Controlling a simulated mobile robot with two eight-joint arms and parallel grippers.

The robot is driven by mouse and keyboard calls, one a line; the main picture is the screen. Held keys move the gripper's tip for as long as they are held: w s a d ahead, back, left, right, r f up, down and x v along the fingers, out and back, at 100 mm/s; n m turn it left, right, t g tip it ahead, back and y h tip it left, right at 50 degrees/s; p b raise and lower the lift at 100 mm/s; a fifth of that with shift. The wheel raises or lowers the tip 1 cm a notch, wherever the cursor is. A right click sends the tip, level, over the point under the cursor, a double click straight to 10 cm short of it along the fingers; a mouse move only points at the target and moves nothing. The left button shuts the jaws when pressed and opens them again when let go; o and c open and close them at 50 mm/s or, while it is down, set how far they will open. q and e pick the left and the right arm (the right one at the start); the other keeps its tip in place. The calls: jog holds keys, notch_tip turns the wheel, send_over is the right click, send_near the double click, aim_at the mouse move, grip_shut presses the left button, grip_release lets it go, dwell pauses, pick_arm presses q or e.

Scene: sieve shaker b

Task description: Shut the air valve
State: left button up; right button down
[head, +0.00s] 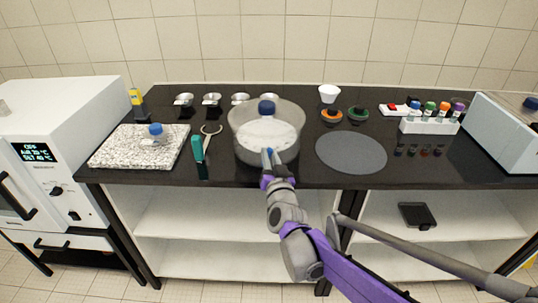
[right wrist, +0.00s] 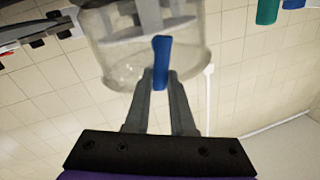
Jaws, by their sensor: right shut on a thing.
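A clear glass vessel (head: 240,133) with a white inner plate and a blue knob (head: 267,107) on top stands at the middle of the black bench. The air valve is a small blue handle (right wrist: 161,52) at the front of the vessel; in the head view it is mostly hidden by my gripper. My right gripper (head: 267,158) is at the vessel's front side. In the right wrist view its two fingers (right wrist: 161,76) are shut on the lower part of the blue handle, which stands upright in that picture. My left gripper is out of view.
A green-handled tool (head: 198,155) and a speckled slab (head: 115,150) lie left of the vessel. A grey round mat (head: 351,152) lies bare to its right. A white rack (head: 428,126) with colored-cap bottles and a grey box stand farther right. Several metal cups line the back.

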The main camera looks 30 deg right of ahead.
jog(key=shift+s+d+f+m+h+p, duration=0.1)
jog(key=shift+d+m+h+p, duration=0.05)
jog(key=shift+m, duration=0.45)
jog(key=shift+s+d+f+m+h+p, duration=0.1)
jog(key=shift+d+m+h+p, duration=0.05)
jog(key=shift+m, duration=0.45)
jog(key=m, duration=0.2)
jog(key=f+m, duration=0.1)
jog(key=m, duration=0.1)
jog(key=shift+s+d+t, duration=0.2)
jog(key=shift+d+t, duration=0.15)
jog(key=shift+t, duration=0.05)
jog(key=m, duration=0.1)
jog(key=f+m+h, duration=0.1)
jog(key=m, duration=0.1)
jog(key=m+h+b, duration=0.1)
jog(key=m, duration=0.1)
jog(key=shift+s+d+f, duration=0.15)
jog(key=shift+d, duration=0.1)
jog(key=shift+f+m+h+b, duration=0.25)
jog(key=shift+f+m, duration=0.05)
jog(key=shift+m, duration=0.9)
jog(key=shift+f+m+h+b, duration=0.2)
jog(key=shift+f+m+h, duration=0.1)
jog(key=shift+m, duration=0.9)
jog(key=c, duration=0.8)
grip_release()
jog(key=shift+d, duration=0.1)
jog(key=shift+o, duration=0.2)
